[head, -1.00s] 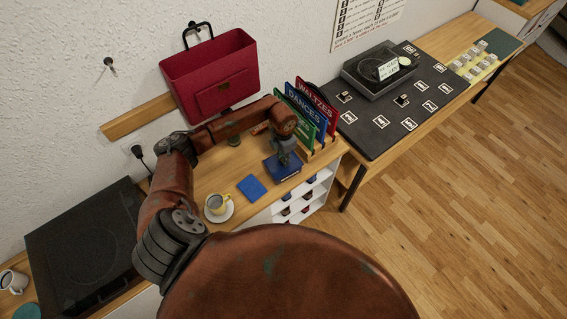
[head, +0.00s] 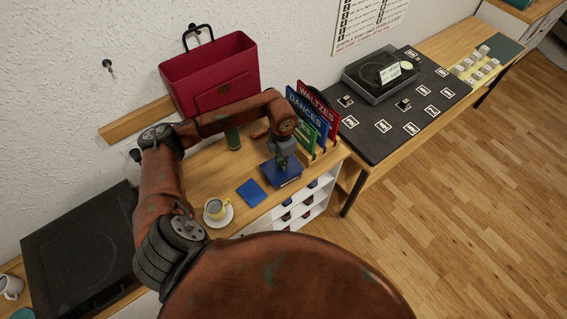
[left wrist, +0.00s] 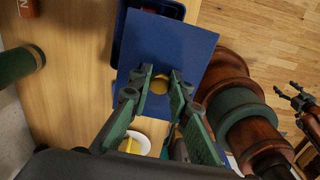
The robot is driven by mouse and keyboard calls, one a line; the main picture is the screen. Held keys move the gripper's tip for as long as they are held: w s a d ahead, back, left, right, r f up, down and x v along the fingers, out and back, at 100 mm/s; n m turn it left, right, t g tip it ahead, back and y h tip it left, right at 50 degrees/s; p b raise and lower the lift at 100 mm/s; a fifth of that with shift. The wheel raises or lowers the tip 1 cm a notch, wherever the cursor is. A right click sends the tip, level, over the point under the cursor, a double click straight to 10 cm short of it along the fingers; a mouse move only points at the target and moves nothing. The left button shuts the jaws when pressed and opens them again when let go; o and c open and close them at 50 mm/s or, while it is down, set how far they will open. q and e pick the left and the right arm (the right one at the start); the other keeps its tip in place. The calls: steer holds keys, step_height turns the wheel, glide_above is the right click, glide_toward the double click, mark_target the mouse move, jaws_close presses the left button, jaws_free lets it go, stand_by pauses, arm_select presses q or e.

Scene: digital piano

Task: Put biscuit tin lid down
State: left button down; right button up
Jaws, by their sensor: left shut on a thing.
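My left gripper (head: 284,163) points down and is shut on the gold knob (left wrist: 159,84) of the square blue biscuit tin lid (left wrist: 170,42). The lid (head: 276,176) is at the tin's place by the counter's front edge. In the left wrist view the darker blue tin (left wrist: 121,42) shows past the lid's edges; the lid looks turned and offset against it. I cannot tell whether they touch. A flat blue square (head: 251,191) lies on the counter left of the tin. My right gripper (left wrist: 289,93) shows small at the right edge of the left wrist view, fingers apart.
The upright folders (head: 315,115) stand close behind and right of the tin. A green cylinder (head: 232,139) stands at the back. Bare counter (head: 207,172) lies between.

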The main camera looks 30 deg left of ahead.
arm_select(q)
steer(key=s+d+r+b, duration=0.1)
steer(key=s+d+r, duration=0.35)
steer(key=s, duration=0.45)
steer(key=w+d+r+m+b, duration=0.1)
steer(key=d+m, duration=0.1)
steer(key=m, duration=1.3)
steer(key=w+d+r+m+b, duration=0.1)
steer(key=w+d+m, duration=0.1)
steer(key=m, duration=1.3)
steer(key=shift+d+r+m+b, duration=0.25)
steer(key=shift+d+m+b, duration=0.05)
steer(key=shift+d, duration=0.15)
steer(key=shift+w, duration=0.1)
